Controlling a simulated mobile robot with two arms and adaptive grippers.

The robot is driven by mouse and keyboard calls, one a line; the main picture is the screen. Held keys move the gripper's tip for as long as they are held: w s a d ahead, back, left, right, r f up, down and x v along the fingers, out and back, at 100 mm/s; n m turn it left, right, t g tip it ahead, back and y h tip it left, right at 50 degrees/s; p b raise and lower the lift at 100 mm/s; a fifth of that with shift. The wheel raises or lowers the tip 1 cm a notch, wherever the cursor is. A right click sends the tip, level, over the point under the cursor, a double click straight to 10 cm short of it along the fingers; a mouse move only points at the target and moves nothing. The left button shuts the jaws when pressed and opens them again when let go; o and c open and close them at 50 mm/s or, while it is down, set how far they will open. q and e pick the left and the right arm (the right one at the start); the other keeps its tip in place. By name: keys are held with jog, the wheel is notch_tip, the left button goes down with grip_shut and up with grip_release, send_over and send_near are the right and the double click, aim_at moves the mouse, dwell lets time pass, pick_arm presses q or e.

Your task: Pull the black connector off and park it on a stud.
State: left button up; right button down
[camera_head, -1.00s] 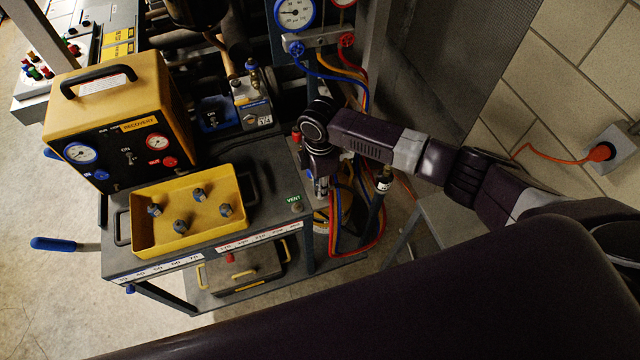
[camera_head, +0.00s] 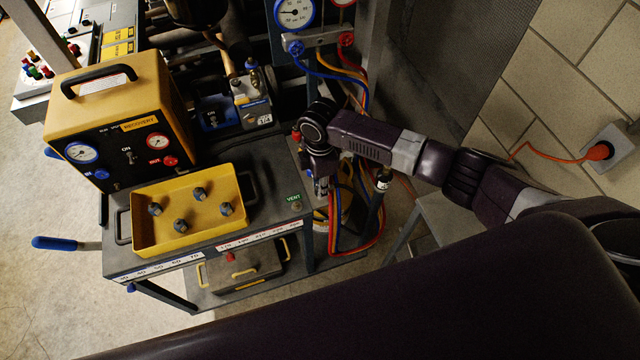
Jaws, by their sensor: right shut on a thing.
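My right gripper (camera_head: 321,187) points down at the right end of the cart, beside the VENT label. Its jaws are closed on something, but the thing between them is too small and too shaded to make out. I cannot pick out the black connector for certain. A black cylinder with a pale band (camera_head: 383,181) stands upright just right of the gripper, apart from it. A small knob-like stud (camera_head: 296,206) shows by the VENT label on the cart top. My left gripper is not in view.
A yellow tray (camera_head: 233,234) with several grey fittings sits on the cart (camera_head: 277,160). A yellow recovery unit (camera_head: 165,84) stands behind it. Blue, red and yellow hoses (camera_head: 337,222) hang close right of the gripper, below the gauge manifold (camera_head: 322,41). Open floor lies left.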

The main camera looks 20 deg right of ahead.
jog(key=c, duration=0.9)
grip_release()
notch_tip(320, 180, up, 3)
jog(key=p, duration=0.2)
jog(key=shift+f+p, duration=0.15)
jog(key=shift+p, duration=0.25)
jog(key=shift+r, duration=1.65)
